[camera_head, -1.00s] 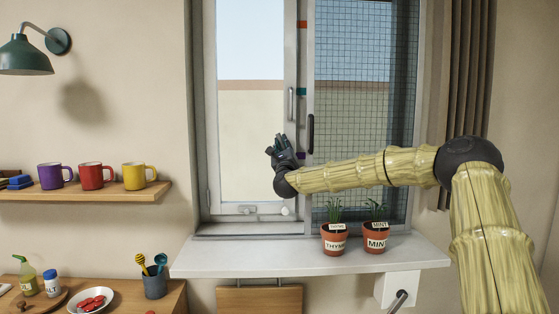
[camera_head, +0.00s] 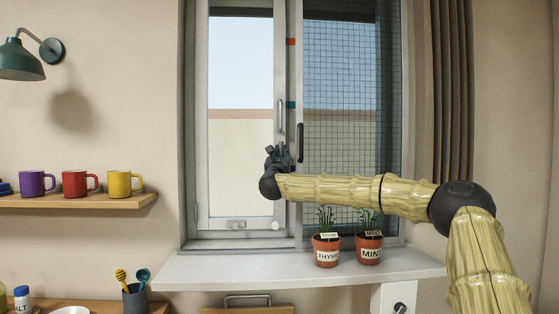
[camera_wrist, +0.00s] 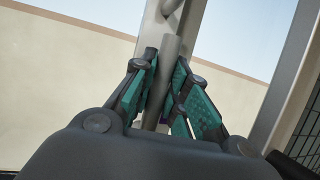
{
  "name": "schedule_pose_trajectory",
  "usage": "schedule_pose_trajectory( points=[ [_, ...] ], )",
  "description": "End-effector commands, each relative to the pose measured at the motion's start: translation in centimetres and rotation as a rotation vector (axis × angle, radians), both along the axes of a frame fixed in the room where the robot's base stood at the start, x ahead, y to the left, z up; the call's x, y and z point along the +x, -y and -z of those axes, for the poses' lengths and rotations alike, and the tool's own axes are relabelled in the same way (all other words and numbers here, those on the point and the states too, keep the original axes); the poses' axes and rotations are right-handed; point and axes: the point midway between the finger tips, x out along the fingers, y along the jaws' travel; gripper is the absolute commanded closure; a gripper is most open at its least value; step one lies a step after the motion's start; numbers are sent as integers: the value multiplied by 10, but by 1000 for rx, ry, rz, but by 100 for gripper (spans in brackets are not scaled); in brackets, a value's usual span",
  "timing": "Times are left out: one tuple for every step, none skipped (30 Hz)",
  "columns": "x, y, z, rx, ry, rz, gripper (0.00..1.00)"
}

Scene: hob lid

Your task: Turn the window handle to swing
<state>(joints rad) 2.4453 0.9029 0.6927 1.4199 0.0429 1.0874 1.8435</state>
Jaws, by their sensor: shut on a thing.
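The window handle (camera_head: 281,117) is a slim grey lever on the right stile of the light-framed left sash (camera_head: 201,120). It stands upright in the head view. My gripper (camera_head: 277,151) is at the lower end of the handle, fingers pointing up. In the wrist view the handle (camera_wrist: 169,62) is a grey bar running down between the teal-padded fingers of my gripper (camera_wrist: 165,80), which are shut on it. The handle's lowest part is hidden by the fingers and the gripper body.
Orange (camera_head: 291,41) and teal (camera_head: 291,104) marks sit on the post beside the sash. A dark handle (camera_head: 300,143) is by the meshed right pane. Thyme (camera_head: 327,250) and mint (camera_head: 370,247) pots stand on the sill (camera_head: 220,270), just below my arm.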

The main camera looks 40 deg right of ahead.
Motion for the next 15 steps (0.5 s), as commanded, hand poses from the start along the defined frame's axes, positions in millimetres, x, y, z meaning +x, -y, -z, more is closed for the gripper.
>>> schedule_pose_trajectory(
  points=[
    [0, 2, 3, 6, 1, 2, 100],
    [0, 2, 2, 8, 2, 1, 100],
    [0, 2, 2, 10, 3, 2, 100],
    [0, 2, 2, 11, 3, 1, 100],
    [0, 2, 2, 11, 4, 2, 100],
    [-1, 2, 2, 12, 4, 2, 100],
    [-1, 2, 2, 12, 4, 2, 100],
    [-1, 2, 2, 12, 4, 2, 100],
    [-1, 2, 2, 12, 4, 2, 100],
    [-1, 2, 2, 12, 4, 2, 100],
    [-1, 2, 2, 12, 4, 2, 100],
    [-1, 2, 2, 12, 4, 2, 100],
    [-1, 2, 2, 12, 4, 2, 100],
    [-1, 3, 2, 12, 4, 2, 100],
    [-1, 3, 2, 12, 4, 2, 77]
  ],
)
